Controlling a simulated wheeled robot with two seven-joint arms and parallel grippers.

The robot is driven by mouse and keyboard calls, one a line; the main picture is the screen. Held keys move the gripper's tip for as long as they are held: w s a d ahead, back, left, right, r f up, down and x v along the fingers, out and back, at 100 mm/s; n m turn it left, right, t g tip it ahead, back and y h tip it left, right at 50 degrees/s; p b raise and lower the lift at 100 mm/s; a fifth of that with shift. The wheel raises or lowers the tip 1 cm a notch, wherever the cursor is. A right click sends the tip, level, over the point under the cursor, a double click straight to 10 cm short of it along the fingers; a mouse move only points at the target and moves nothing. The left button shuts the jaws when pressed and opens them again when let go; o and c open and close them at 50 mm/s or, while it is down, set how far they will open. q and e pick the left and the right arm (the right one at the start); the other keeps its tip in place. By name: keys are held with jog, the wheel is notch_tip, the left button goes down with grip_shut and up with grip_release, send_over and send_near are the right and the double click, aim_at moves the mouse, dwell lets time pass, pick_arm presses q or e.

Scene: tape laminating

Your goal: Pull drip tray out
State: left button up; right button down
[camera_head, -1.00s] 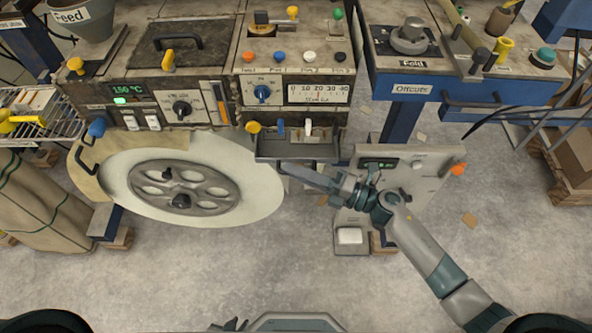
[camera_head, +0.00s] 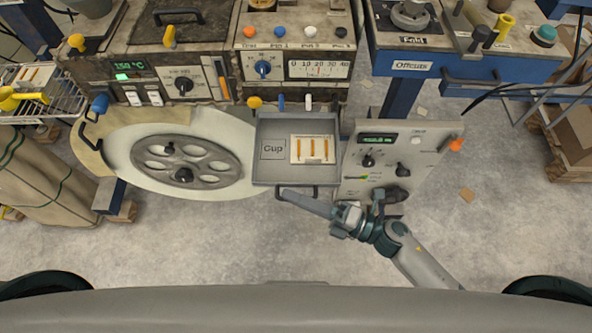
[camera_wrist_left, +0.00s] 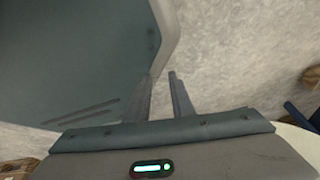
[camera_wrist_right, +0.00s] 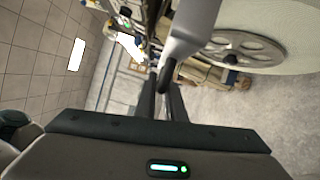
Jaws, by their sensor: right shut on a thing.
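The drip tray (camera_head: 271,172) is a grey open box, and it stands pulled out from the front of the machine in the head view. A "Cup" outline is marked on its floor, and a pale card with orange strips (camera_head: 313,149) lies in it on the right. My right gripper (camera_head: 287,193) is shut on the dark handle (camera_head: 309,193) at the tray's front edge. The right wrist view shows its fingers (camera_wrist_right: 166,100) at a grey part. My left gripper (camera_wrist_left: 163,90) shows only in the left wrist view, fingers slightly apart with nothing between them.
A large white roll (camera_head: 190,130) with a grey hub is left of the tray. A panel with knobs (camera_head: 395,165) is close on the right. The control panel (camera_head: 300,70) with its small levers is above. Bare floor (camera_head: 180,245) lies in front.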

pick_arm(q)
jog(key=shift+w+a, duration=0.15)
jog(key=shift+w, duration=0.05)
pick_arm(e)
jog(key=s, duration=0.4)
jog(key=shift+s, duration=0.1)
pick_arm(q)
jog(key=shift+s, duration=0.15)
pick_arm(e)
jog(key=c, duration=1.8)
grip_release()
jog(key=shift+c, duration=0.2)
pick_arm(q)
jog(key=shift+s, duration=0.65)
jog(key=shift+w, duration=0.2)
